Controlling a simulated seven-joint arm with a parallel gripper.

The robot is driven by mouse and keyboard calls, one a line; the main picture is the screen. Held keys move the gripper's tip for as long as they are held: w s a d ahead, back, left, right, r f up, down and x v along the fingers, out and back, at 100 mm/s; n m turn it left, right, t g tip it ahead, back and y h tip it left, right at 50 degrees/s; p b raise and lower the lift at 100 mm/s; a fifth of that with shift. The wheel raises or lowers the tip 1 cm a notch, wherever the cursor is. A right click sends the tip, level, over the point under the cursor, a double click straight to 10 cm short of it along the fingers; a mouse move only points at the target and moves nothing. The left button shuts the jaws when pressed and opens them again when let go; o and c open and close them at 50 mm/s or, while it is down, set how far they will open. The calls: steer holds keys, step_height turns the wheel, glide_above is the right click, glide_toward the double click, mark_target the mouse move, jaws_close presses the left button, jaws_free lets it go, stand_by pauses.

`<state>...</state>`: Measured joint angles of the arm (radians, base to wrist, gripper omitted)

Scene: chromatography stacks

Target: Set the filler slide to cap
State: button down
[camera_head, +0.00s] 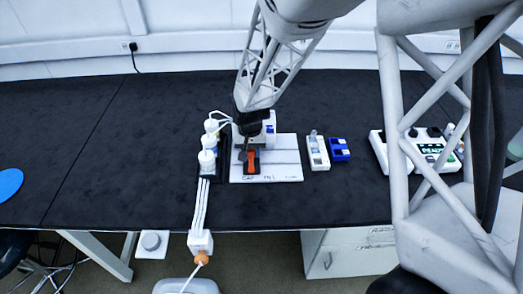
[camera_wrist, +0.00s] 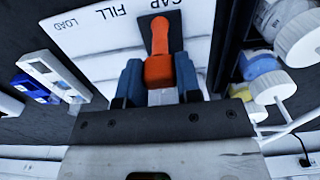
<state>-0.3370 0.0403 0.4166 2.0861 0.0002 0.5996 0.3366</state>
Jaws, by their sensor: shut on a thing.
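The filler stands on a white plate (camera_head: 285,160) marked CAP, FILL and LOAD along its front edge. Its orange slide handle (camera_head: 251,162) lies at the left of the plate, over the CAP mark. In the wrist view the orange handle (camera_wrist: 160,62) lies on a dark strip, its narrow end pointing at the word CAP. My gripper (camera_wrist: 160,82) has its blue fingers on both sides of the handle's block and is shut on it. In the head view my gripper (camera_head: 247,145) comes down from above and hides part of the filler.
White-capped bottles (camera_head: 208,150) with tubes stand close to the left of the plate. A white rack (camera_head: 317,152) and a blue block (camera_head: 339,150) stand to the right. A device with a green screen (camera_head: 432,150) is further right. The left table is mostly clear.

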steer(key=shift+a, duration=0.85)
steer(key=shift+r, duration=0.1)
steer(key=c, duration=0.8)
jaws_free()
step_height(320, 180, up, 8)
